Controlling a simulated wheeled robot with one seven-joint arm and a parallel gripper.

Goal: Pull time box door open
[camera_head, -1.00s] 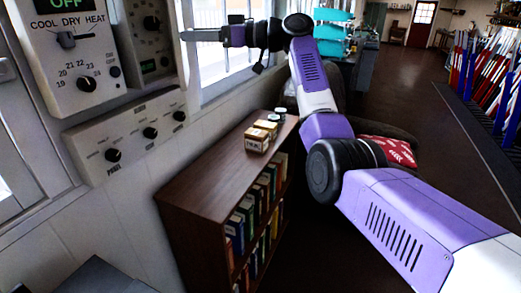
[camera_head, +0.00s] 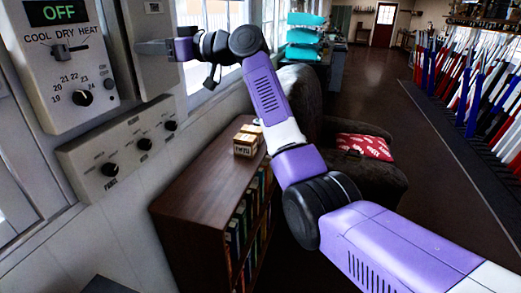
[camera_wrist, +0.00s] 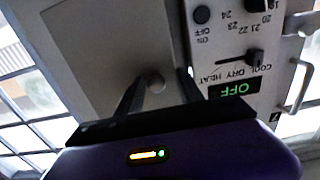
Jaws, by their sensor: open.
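The time box door appears to be the plain grey panel (camera_wrist: 95,45) that fills the left middle of the wrist view. A small round knob (camera_wrist: 155,83) sticks out near its lower right edge. My gripper (camera_wrist: 158,88) is open, with one dark finger on each side of the knob. I cannot tell whether the fingers touch it. In the head view my gripper (camera_head: 153,48) reaches across the grey box (camera_head: 150,80) on the wall, and its fingers hide part of the face. The knob cannot be made out there.
A control unit (camera_head: 60,110) with an OFF display hangs left of the box. A panel with several black knobs (camera_head: 128,160) is below. A brown bookcase (camera_head: 190,200) bears small boxes (camera_head: 247,140). A dark armchair (camera_head: 385,185) stands behind my arm. Floor (camera_head: 400,110) is clear beyond.

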